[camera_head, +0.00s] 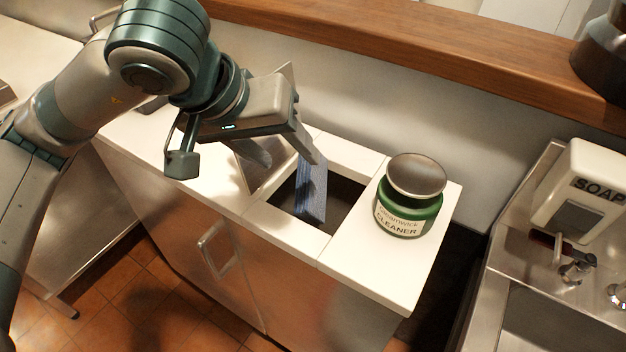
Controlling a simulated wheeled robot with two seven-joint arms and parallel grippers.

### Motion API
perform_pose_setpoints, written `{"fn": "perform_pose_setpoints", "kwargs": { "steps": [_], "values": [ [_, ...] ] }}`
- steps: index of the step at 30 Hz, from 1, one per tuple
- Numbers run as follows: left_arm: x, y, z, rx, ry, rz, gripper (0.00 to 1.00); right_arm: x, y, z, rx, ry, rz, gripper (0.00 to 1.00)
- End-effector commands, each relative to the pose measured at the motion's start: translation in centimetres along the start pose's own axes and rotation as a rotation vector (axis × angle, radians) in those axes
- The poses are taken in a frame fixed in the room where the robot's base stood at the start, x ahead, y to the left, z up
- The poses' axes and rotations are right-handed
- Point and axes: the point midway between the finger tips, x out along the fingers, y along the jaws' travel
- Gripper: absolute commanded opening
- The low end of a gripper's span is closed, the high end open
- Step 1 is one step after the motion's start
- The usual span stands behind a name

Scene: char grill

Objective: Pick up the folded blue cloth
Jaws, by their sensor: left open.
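The folded blue cloth (312,190) shows as a narrow, ribbed blue strip standing steeply at the dark square opening (343,205) in the white counter. Its upper end is partly hidden by a finger of my left gripper (287,160). My left gripper reaches in from the upper left and points down over the opening's left side. It is open, with one finger right at the cloth's top and the other to the left. I cannot tell whether the finger touches the cloth. My right gripper is not in view.
A green cleaner jar (408,198) with a domed metal lid stands on the white counter (375,270) right of the opening. A thin metal panel (262,178) leans behind my left gripper. A soap dispenser (585,190) and steel sink are at right. A wooden ledge (430,45) runs behind.

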Motion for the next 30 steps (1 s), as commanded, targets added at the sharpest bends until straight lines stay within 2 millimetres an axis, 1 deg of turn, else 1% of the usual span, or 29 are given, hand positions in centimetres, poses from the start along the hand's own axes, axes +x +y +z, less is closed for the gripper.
{"fn": "perform_pose_setpoints", "kwargs": {
  "steps": [3, 6, 9, 12, 15, 26, 30],
  "values": [
    [2.1, 0.0, 0.1, -0.002, -0.005, 0.000, 0.52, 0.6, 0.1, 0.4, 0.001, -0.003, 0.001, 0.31],
    [3.8, 0.0, 0.0, -0.001, -0.004, -0.001, 0.52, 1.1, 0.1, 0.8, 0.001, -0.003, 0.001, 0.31],
    [5.1, 0.0, 0.0, -0.001, -0.003, 0.001, 0.52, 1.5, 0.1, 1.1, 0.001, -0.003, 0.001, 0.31],
    [5.8, 0.0, 0.0, -0.001, -0.001, 0.000, 0.52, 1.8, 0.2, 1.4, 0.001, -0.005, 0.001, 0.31],
    [6.2, 0.0, -0.1, -0.001, 0.001, 0.000, 0.52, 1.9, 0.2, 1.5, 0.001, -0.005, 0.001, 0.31],
    [6.3, -0.1, -0.1, -0.001, 0.000, 0.000, 0.52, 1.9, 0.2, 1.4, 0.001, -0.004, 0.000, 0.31],
    [7.0, -0.2, -0.2, -0.001, -0.002, 0.000, 0.52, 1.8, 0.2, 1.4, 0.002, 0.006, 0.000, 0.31]
  ]
}}
